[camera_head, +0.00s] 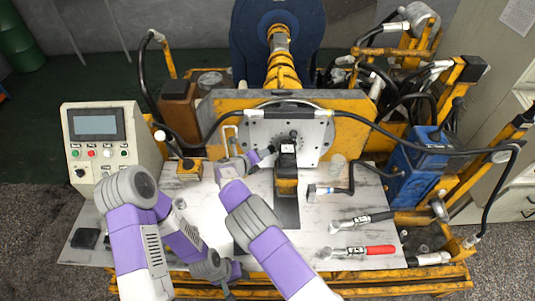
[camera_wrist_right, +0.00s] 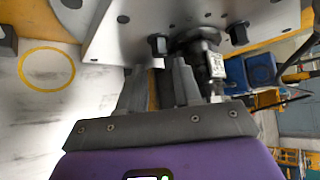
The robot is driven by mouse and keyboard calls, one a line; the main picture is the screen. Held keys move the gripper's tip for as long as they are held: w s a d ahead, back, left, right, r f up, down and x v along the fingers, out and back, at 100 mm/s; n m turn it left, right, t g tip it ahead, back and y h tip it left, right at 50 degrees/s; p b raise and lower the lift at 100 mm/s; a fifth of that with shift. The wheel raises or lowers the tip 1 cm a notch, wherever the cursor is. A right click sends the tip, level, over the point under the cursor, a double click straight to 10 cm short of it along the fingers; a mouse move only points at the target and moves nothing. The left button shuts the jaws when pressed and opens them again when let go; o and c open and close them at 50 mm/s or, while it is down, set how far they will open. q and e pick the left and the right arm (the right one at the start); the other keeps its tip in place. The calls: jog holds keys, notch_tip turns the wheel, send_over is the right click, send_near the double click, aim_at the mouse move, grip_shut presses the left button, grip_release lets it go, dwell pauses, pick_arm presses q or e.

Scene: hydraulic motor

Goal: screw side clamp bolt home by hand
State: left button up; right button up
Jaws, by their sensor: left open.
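The upright grey plate (camera_head: 312,140) with bolt holes stands at the middle back. In the right wrist view, a black side clamp bolt (camera_wrist_right: 158,44) sticks out from the plate (camera_wrist_right: 120,22), and a second black bolt (camera_wrist_right: 238,33) is to its right. My right gripper (camera_head: 268,152) is in front of the plate's left side. In the right wrist view its fingers (camera_wrist_right: 158,70) are apart, with the bolt just beyond and between their tips; contact cannot be told. My left gripper (camera_head: 228,288) is low near the table's front edge, open and apart from the bolt.
A black and yellow block (camera_head: 287,180) stands on the table before the plate. A control box (camera_head: 110,145) is at left, a blue unit (camera_head: 415,160) at right. Hoses arch over the plate.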

aim_at(271, 150)
jog(key=shift+b+x, duration=0.4)
jog(key=shift+x, duration=2.3)
jog(key=shift+c, duration=0.5)
grip_shut()
jog(key=shift+d+r+m+y+p, duration=0.1)
jog(key=shift+m+y+p, duration=0.2)
jog(key=shift+y+p, duration=0.25)
jog(key=shift+o, duration=0.5)
grip_release()
